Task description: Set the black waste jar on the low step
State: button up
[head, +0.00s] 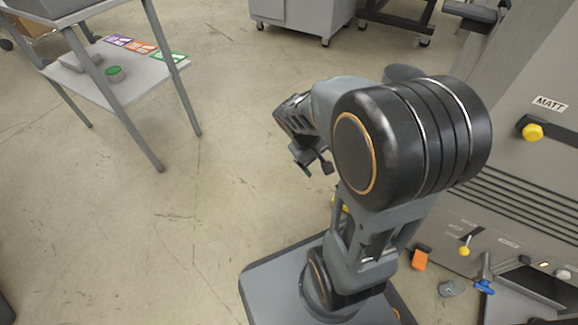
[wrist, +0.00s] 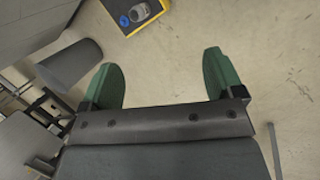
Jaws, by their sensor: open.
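I cannot pick out the black waste jar with certainty. In the wrist view a small greyish jar (wrist: 139,12) stands beside a blue item (wrist: 124,20) on a dark surface with a yellow edge (wrist: 151,20), which may be the low step. In the head view only a sliver of yellow shows behind my arm, so the step is mostly hidden there. My gripper (head: 312,165) hangs over open floor, left of my arm's big joint. Its green fingers (wrist: 160,84) are spread apart with nothing between them, short of the yellow-edged surface.
A grey machine (head: 545,150) labelled MATT stands at right. Near its foot are an orange block (head: 419,260), a grey round item (head: 452,288) and a blue handle (head: 484,287). The floor between is clear.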

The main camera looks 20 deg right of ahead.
jog(key=s+a+r+m+t+y, duration=0.2)
jog(key=a+r, duration=0.4)
jog(key=a, duration=0.4)
jog(key=shift+s+a+t+y, duration=0.15)
jog(key=shift+s+t+y, duration=0.55)
jog(key=shift+t+y, duration=0.45)
